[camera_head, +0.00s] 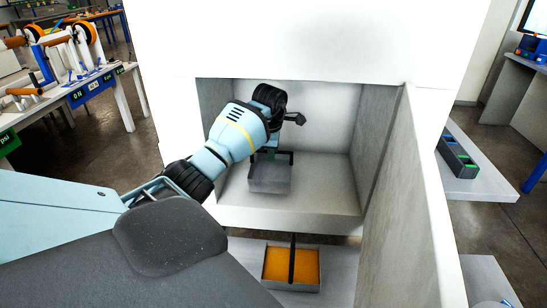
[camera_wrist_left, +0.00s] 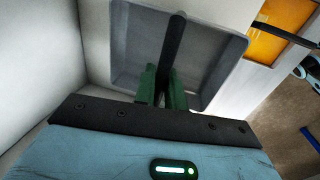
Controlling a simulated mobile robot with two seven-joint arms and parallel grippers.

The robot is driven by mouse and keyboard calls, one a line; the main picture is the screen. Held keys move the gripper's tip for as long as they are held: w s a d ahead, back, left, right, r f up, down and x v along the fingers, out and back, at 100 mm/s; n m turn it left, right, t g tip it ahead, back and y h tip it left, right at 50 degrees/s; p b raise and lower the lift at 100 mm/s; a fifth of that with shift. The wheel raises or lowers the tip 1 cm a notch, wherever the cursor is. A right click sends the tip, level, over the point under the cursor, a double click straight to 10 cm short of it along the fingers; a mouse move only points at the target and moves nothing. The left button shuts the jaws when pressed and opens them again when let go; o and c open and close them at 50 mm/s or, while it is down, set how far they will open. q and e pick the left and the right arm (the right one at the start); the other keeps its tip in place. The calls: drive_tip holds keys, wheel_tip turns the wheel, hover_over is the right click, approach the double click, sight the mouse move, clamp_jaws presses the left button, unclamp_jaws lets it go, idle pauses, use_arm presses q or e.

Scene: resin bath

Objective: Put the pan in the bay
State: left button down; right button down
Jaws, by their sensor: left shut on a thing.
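The grey square pan (camera_head: 270,178) is inside the open bay (camera_head: 325,180) of the white cabinet, over the left part of its floor. I cannot tell whether it touches the floor. My left gripper (camera_head: 270,154) reaches into the bay from the left and is shut on the pan's dark handle. In the left wrist view the green fingers (camera_wrist_left: 161,88) pinch the handle, and the empty-looking pan (camera_wrist_left: 218,65) lies beyond them. My right gripper is not in view.
A tray of orange resin (camera_head: 290,265) with a dark bar across it sits below the bay. White walls border the bay, and a thick panel (camera_head: 420,190) juts out at right. A workbench (camera_head: 75,95) stands at left; a side shelf (camera_head: 470,170) holds a dark box.

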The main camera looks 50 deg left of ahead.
sight(273, 173)
use_arm(q)
drive_tip(key=shift+r, duration=0.1)
drive_tip(key=shift+w, duration=0.25)
drive_tip(key=shift+a+f, duration=0.1)
drive_tip(key=shift+f, duration=1.7)
drive_tip(key=shift+f, duration=0.1)
drive_tip(key=c, duration=1.5)
unclamp_jaws()
drive_tip(key=shift+o, duration=0.2)
wheel_tip(273, 173, up, 8)
drive_tip(key=s+d, duration=0.1)
drive_tip(key=shift+f, duration=0.25)
